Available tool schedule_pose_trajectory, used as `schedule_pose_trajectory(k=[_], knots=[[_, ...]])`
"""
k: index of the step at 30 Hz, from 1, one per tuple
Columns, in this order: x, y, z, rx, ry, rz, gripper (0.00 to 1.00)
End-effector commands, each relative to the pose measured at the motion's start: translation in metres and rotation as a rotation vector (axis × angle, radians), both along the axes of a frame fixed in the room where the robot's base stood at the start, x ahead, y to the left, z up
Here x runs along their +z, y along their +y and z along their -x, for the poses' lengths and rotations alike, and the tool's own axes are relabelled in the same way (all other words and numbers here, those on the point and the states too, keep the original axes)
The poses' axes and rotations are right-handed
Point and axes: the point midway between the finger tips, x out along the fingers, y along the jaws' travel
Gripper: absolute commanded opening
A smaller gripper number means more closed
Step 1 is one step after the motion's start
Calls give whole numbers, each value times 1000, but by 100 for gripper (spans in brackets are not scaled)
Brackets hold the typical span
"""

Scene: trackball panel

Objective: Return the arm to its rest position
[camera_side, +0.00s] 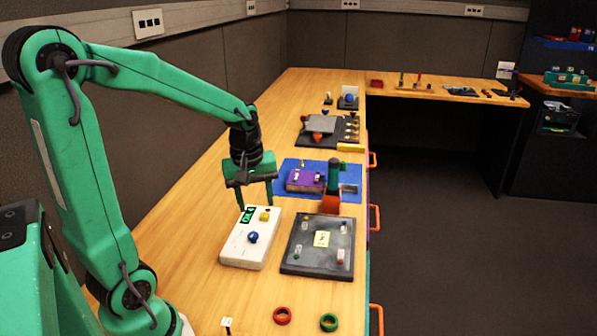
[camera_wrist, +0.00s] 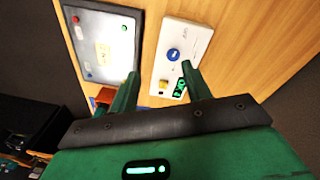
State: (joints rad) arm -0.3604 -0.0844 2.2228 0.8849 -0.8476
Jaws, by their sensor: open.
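My gripper (camera_side: 256,205) is open and empty, pointing down above the far end of the white trackball panel (camera_side: 238,252). The panel has a blue ball (camera_side: 253,238), a yellow button (camera_side: 264,216) and a lit green display (camera_side: 248,214) whose characters are too small to read surely. In the wrist view the two fingers of my gripper (camera_wrist: 160,72) stand apart, with the white panel (camera_wrist: 195,45) beyond and between them. The blue ball (camera_wrist: 173,55) is clear of the fingers. I cannot tell the exact height of the fingertips above the panel.
A dark panel (camera_side: 298,262) lies right of the white one. A blue mat (camera_side: 290,167) with a purple block (camera_side: 303,182) and a green-and-orange device (camera_side: 332,190) is behind. Red (camera_side: 282,316) and green (camera_side: 328,322) rings lie in front. The bench left of the panel is clear.

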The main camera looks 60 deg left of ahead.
Motion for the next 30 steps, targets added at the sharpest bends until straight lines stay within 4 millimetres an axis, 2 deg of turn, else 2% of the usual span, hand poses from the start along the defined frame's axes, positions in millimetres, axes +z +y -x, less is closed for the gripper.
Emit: schedule_pose_trajectory(k=[6,18,24,30], knots=[[30,-36,15,-303,-83,-64,48],[65,-90,54,-838,-224,-210,48],[73,-107,72,-1054,-282,-283,48],[76,-115,81,-1157,-306,-321,48]])
